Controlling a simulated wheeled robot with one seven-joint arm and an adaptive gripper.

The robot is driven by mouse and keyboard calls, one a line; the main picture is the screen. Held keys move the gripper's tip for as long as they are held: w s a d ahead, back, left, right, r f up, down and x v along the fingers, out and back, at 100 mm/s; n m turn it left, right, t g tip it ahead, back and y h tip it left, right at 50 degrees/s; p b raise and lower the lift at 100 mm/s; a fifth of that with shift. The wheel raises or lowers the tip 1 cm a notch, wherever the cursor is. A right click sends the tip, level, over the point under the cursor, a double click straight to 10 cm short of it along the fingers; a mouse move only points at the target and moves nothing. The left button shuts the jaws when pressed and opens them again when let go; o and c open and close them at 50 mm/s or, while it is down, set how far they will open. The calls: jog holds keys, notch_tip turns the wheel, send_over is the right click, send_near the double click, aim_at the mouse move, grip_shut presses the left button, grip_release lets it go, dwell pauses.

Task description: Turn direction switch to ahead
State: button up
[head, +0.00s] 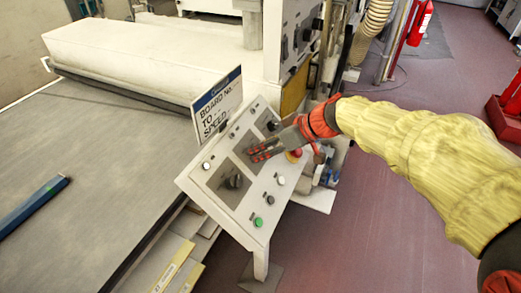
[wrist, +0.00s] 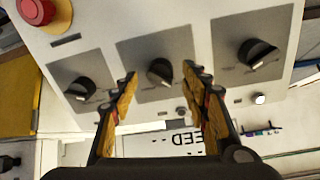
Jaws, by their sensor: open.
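A tilted grey control panel (head: 222,209) carries three black rotary knobs. In the wrist view they are a left knob (wrist: 78,88), a middle knob (wrist: 160,72) and a right knob (wrist: 258,54), each on a grey plate. Their labels are too small to read, so I cannot tell which is the direction switch. My gripper (head: 258,153) is open over the panel's middle, hiding the middle knob in the head view. In the wrist view its fingertips (wrist: 160,76) stand either side of the middle knob; contact cannot be told.
A red emergency stop (head: 295,155) on yellow is close to my gripper; it also shows in the wrist view (wrist: 37,10). A green button (head: 258,222) sits low on the panel. A sign (head: 218,103) stands behind it. The conveyor belt (head: 95,155) extends left; open floor lies right.

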jog(key=shift+w+a+f, duration=0.2)
jog(key=shift+a+f, duration=0.15)
jog(key=shift+f, duration=0.1)
jog(key=c, duration=0.4)
jog(key=c, duration=0.7)
jog(key=shift+c, duration=0.3)
